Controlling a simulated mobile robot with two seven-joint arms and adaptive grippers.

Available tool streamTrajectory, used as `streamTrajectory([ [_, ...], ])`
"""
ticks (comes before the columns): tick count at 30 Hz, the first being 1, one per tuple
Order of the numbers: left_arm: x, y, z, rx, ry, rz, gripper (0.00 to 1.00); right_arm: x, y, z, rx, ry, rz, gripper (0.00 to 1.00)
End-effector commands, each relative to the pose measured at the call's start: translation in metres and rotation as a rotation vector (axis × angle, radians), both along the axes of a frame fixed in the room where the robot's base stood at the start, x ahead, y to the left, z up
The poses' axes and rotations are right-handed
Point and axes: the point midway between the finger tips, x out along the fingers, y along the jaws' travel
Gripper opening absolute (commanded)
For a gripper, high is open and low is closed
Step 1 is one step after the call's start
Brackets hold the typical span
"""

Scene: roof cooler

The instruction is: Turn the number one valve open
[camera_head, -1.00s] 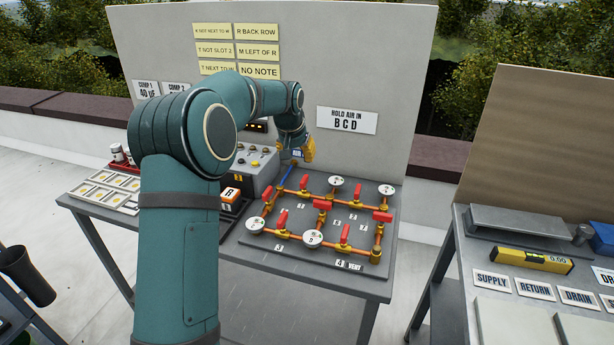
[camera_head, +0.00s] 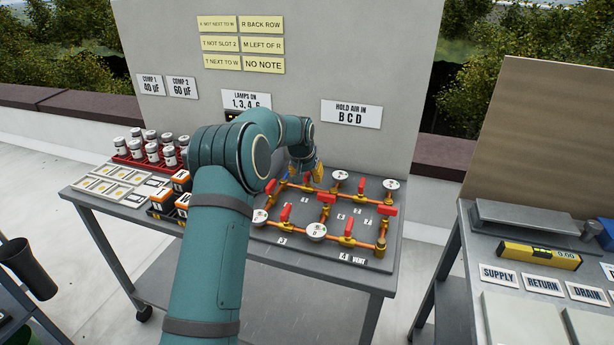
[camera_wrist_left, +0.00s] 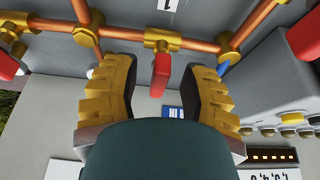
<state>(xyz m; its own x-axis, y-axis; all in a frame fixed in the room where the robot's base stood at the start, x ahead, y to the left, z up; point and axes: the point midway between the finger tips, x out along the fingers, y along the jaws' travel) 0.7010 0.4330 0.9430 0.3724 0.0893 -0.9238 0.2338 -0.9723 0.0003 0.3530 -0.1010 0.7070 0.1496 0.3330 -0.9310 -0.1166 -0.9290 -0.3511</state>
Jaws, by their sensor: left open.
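My left gripper (camera_head: 314,174) is over the back pipe run of the valve board (camera_head: 385,262). In the left wrist view the open gripper (camera_wrist_left: 162,95) has one yellow finger on each side of a red valve handle (camera_wrist_left: 160,75), with a gap on both sides. The handle stands out from a brass fitting (camera_wrist_left: 160,43) on the copper pipe. A label reading 1 (camera_wrist_left: 168,5) lies just beyond it. In the head view my gripper and arm largely hide this valve. My right gripper is out of view.
Other red-handled valves (camera_head: 348,227) and round gauges (camera_head: 316,232) stand close around on the copper pipes. The upright grey panel (camera_head: 320,60) rises behind. A control box (camera_wrist_left: 285,80) is beside the gripper. Capacitors in a red tray (camera_head: 122,158) stand at the left.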

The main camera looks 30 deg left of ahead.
Motion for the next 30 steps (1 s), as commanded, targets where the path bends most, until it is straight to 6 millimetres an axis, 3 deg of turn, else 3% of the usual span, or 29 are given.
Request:
streamTrajectory([
  [7,0.0001,0.0,0.0,0.0,0.0,0.0,0.43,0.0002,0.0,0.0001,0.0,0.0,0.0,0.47],
  [9,0.0001,0.0,0.0001,0.0,0.0,0.0,0.18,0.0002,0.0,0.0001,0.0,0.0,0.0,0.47],
  [11,0.0001,0.0,0.0001,0.0,0.0,0.0,0.0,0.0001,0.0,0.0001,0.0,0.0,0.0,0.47],
  [30,-0.0001,-0.0017,0.0006,0.002,0.004,0.087,0.0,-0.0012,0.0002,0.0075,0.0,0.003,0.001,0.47],
])
